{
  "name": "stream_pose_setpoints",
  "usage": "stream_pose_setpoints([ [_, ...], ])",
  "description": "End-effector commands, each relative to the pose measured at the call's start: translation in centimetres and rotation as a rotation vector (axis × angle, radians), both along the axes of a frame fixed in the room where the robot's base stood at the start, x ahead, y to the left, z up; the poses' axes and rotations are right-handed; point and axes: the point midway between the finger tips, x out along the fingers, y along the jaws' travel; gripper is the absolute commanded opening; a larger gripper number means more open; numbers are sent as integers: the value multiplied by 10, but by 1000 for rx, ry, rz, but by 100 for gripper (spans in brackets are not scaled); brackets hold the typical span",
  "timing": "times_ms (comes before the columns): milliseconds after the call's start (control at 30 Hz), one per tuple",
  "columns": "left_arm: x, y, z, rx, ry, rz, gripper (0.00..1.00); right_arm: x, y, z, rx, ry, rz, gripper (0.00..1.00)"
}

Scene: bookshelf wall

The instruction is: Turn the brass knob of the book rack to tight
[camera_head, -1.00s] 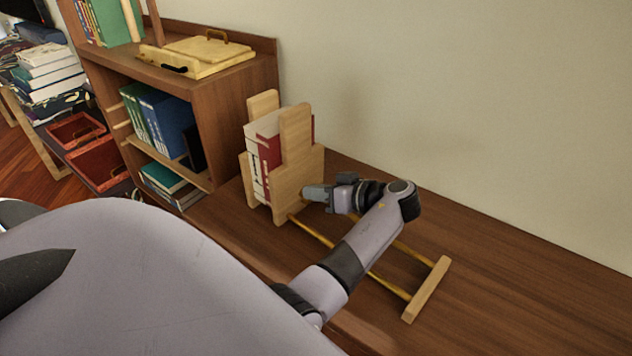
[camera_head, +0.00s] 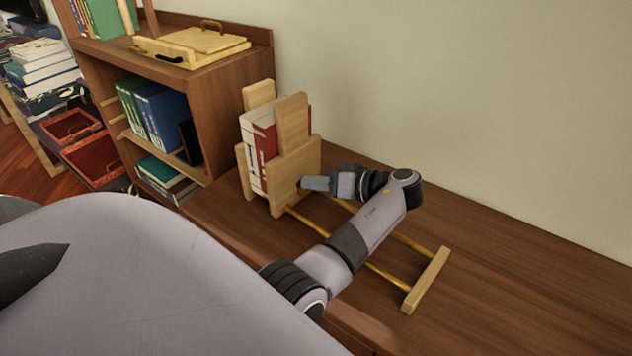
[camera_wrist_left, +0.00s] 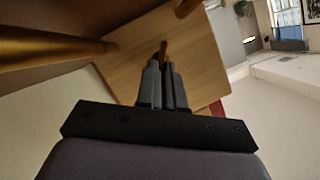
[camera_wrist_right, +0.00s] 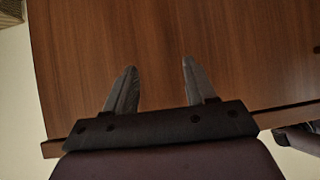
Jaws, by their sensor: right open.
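The wooden book rack (camera_head: 290,168) stands on the brown desktop with red and white books upright in it. Its brass knob (camera_wrist_left: 163,49) shows edge-on as a narrow piece on the wooden end panel (camera_wrist_left: 190,55) in the left wrist view. My left gripper (camera_head: 304,183) is at that panel. In the left wrist view its fingers (camera_wrist_left: 163,68) are close together around the knob, which shows between their tips. In the head view the gripper hides most of the knob. My right gripper (camera_wrist_right: 158,65) is open and empty, above a bare wooden surface.
Two brass rods (camera_head: 388,280) run from the rack to a wooden end bar (camera_head: 428,280), beneath my left arm. A brown shelf unit (camera_head: 225,115) with books and a pale wooden box (camera_head: 190,48) stands left. The desktop (camera_head: 520,290) at right is clear.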

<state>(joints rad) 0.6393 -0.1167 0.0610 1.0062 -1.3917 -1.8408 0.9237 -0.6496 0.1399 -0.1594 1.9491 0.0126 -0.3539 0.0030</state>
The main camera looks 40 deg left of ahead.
Motion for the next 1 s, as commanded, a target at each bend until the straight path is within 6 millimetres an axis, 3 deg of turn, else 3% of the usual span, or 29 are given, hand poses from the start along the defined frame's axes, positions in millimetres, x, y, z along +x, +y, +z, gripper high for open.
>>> stream_pose_setpoints([
  [33,0,0,0,1,-1,0,20,0,0,0,0,0,0,56],
  [67,0,0,0,1,-1,0,30,0,0,0,0,0,0,56],
  [100,0,0,0,1,-2,0,33,0,0,0,0,0,0,56],
  [433,1,-4,1,1,-2,-1,33,0,0,-2,0,0,0,56],
  [800,15,-55,17,-1,-2,-3,33,0,0,-18,0,0,0,56],
  [1000,17,-66,22,1,-1,0,33,0,0,-19,0,0,0,56],
])
